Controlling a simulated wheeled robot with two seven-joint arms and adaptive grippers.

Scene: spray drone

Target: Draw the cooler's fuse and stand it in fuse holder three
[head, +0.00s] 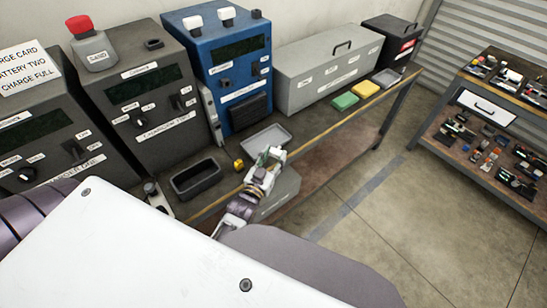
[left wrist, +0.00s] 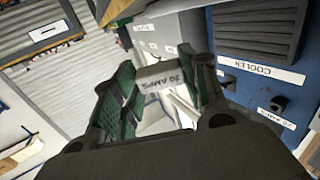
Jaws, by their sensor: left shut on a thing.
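My left gripper (head: 266,168) is over the front part of the workbench, in front of the blue unit (head: 238,60). In the left wrist view its green-padded fingers (left wrist: 160,88) are closed on a pale fuse (left wrist: 160,76) marked with an amps rating. The fuse is clear of the blue unit's front, which shows at the right of that view with a COOLER label (left wrist: 273,70). A long grey box (head: 328,75) with several small labels stands to the right of the blue unit. I cannot make out which label is fuse holder three. My right gripper is not in view.
A black tray (head: 196,178) and a shallow grey tray (head: 268,138) lie on the bench. Green (head: 345,101) and yellow (head: 366,89) blocks lie before the grey box. Dark charger units (head: 140,90) stand at left. A cluttered shelf (head: 475,140) stands at right.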

